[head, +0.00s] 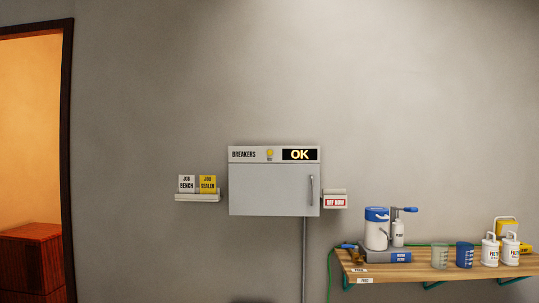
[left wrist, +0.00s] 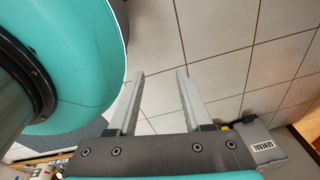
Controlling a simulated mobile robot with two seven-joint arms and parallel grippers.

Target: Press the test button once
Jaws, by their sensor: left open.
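A grey breaker box (head: 274,190) hangs on the wall in the head view, with a handled door that looks shut. Its top strip reads BREAKERS, and a small round yellow button (head: 270,153) sits on that strip with a tiny label under it, too small to read surely. My right gripper is in neither view.
A small ledge (head: 197,198) with JOB BENCH and JOB SEALER cards is left of the box. A small holder (head: 335,202) is at its right. A wooden shelf (head: 430,272) holds cups and canisters. A grey GENERAL bin (left wrist: 262,146) stands on the floor.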

